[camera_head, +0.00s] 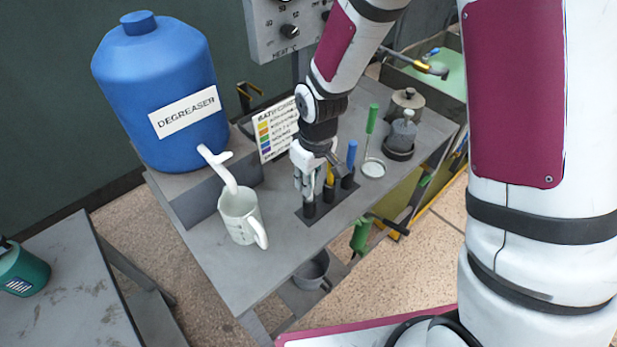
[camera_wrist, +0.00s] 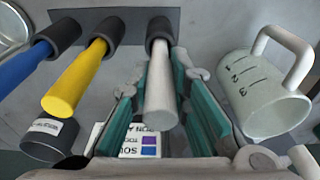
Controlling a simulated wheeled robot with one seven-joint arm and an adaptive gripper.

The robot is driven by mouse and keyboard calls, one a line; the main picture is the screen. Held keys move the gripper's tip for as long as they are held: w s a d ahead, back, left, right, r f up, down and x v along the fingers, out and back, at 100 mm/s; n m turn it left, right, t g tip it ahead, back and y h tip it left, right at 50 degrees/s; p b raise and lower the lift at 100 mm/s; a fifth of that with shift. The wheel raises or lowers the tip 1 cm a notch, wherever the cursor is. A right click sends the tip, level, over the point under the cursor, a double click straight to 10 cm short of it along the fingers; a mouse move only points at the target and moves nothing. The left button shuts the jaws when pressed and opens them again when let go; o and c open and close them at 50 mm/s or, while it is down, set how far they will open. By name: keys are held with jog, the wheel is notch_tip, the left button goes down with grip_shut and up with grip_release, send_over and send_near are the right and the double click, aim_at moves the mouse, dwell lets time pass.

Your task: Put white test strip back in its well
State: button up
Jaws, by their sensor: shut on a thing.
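The white test strip (camera_wrist: 160,92) is a pale rod between the teal pads of my gripper (camera_wrist: 160,66), which is shut on it. Its far end meets the mouth of a dark round well (camera_wrist: 160,27); how deep it sits I cannot tell. In the head view my gripper (camera_head: 308,186) is right above the nearest dark well (camera_head: 309,211) and hides most of the strip. A yellow strip (camera_wrist: 76,78) and a blue strip (camera_wrist: 24,66) stand in the neighbouring wells, beside my gripper.
A white measuring jug (camera_head: 240,214) stands left of the wells, under the tap of a blue degreaser drum (camera_head: 165,85). A colour chart (camera_head: 278,130) is behind. A green-handled tool (camera_head: 371,125) and grey pots (camera_head: 402,134) are to the right. The bench front (camera_head: 245,270) is clear.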

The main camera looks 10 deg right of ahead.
jog(key=shift+f, duration=0.4)
jog(key=o, duration=0.9)
jog(key=shift+r, duration=0.1)
jog(key=r, duration=0.7)
jog(key=s+r, duration=0.1)
jog(key=r, duration=0.3)
jog(key=shift+s+d+r, duration=0.1)
jog(key=shift+d+r, duration=0.25)
jog(key=shift+d, duration=0.05)
